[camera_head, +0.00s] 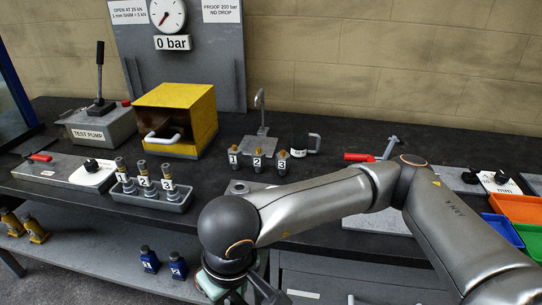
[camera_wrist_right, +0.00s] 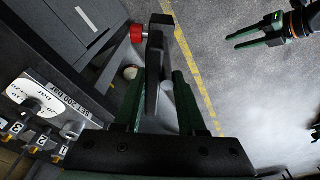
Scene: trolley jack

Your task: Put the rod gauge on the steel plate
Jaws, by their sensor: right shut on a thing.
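My right arm reaches in from the right in the head view and bends down at the front edge of the bench. Its gripper (camera_wrist_right: 160,80) shows in the right wrist view with two green fingers shut on a dark, bar-like thing (camera_wrist_right: 154,62). I cannot tell for sure that this is the rod gauge. A red cylinder (camera_wrist_right: 137,33) shows beside its far end. A pale grey plate (camera_head: 378,219) lies on the bench, partly hidden behind my arm; I cannot tell if it is the steel plate. My left gripper (camera_wrist_right: 238,36) is open and empty at the top right of the wrist view.
A yellow box (camera_head: 177,105), the test pump (camera_head: 100,127) and a grey tray of numbered fittings (camera_head: 150,198) stand at the left. A red-handled tool (camera_head: 360,157) lies behind my arm.

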